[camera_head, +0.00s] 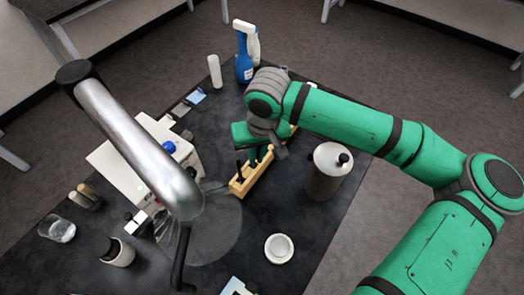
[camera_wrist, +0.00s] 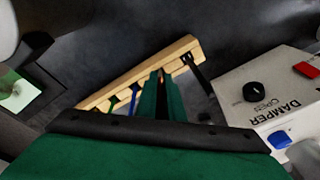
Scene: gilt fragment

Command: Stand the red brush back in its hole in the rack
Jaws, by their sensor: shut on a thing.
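The wooden rack (camera_head: 240,188) stands on the dark table near its middle; it also shows in the wrist view (camera_wrist: 186,50). My gripper (camera_wrist: 162,88) is at the rack, its green fingers shut on a thin thing with a little orange-red at its tip, taken as the red brush (camera_wrist: 161,74). Most of it is hidden between the fingers, so I cannot tell whether it is in a hole. In the head view my gripper (camera_head: 257,157) hides part of the rack. A dark-handled tool (camera_wrist: 192,66) stands at one end of the rack, with blue and green ones toward the other.
A white box with knobs (camera_head: 110,155) and a silver duct (camera_head: 140,145) stand left of the rack. A grey canister (camera_head: 325,175) stands close on the right. A blue spray bottle (camera_head: 243,62) is behind. A small white dish (camera_head: 279,248) sits in front, with bare table around it.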

